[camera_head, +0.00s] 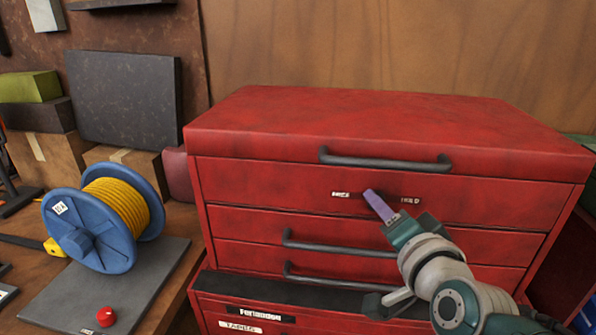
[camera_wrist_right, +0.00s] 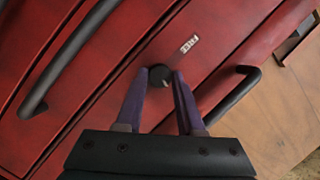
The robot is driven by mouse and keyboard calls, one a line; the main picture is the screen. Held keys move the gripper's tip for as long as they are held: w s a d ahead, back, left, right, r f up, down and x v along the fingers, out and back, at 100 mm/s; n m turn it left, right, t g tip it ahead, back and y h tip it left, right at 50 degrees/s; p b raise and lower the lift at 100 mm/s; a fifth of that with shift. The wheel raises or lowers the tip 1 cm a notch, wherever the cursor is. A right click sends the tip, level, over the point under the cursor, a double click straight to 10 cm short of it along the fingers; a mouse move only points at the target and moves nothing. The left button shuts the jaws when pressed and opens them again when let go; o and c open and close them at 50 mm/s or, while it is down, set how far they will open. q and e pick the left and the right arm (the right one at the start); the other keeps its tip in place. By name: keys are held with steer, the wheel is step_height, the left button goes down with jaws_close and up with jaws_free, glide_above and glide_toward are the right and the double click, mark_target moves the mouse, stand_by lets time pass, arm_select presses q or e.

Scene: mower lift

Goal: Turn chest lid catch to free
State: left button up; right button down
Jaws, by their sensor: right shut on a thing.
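The red tool chest (camera_head: 380,115) has its lid down, with a dark handle (camera_head: 385,160) along its front. The lid catch is a small dark knob (camera_wrist_right: 160,76) on the red front panel below that handle. A white label reading FREE (camera_wrist_right: 189,44) is beside it; in the head view this label (camera_head: 340,194) lies left of the catch and a second label (camera_head: 410,200) lies right. My right gripper (camera_head: 371,196) is shut on the catch, with its purple fingertips (camera_wrist_right: 161,80) on either side of it. The fingers mostly hide the catch in the head view; I cannot tell its angle.
Lower drawers have dark bar handles (camera_head: 340,248). A blue reel (camera_head: 95,225) with yellow cord stands on the bench at left, near a red knob (camera_head: 106,316) on a grey plate (camera_head: 150,290). A wooden wall (camera_head: 400,40) rises behind the chest.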

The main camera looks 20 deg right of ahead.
steer(key=shift+r+n+g+p, duration=0.15)
steer(key=shift+n+g+p, duration=0.15)
steer(key=shift+n+p, duration=0.55)
steer(key=shift+h, duration=0.3)
steer(key=c, duration=0.5)
jaws_free()
steer(key=p+v, duration=0.1)
steer(key=v, duration=0.9)
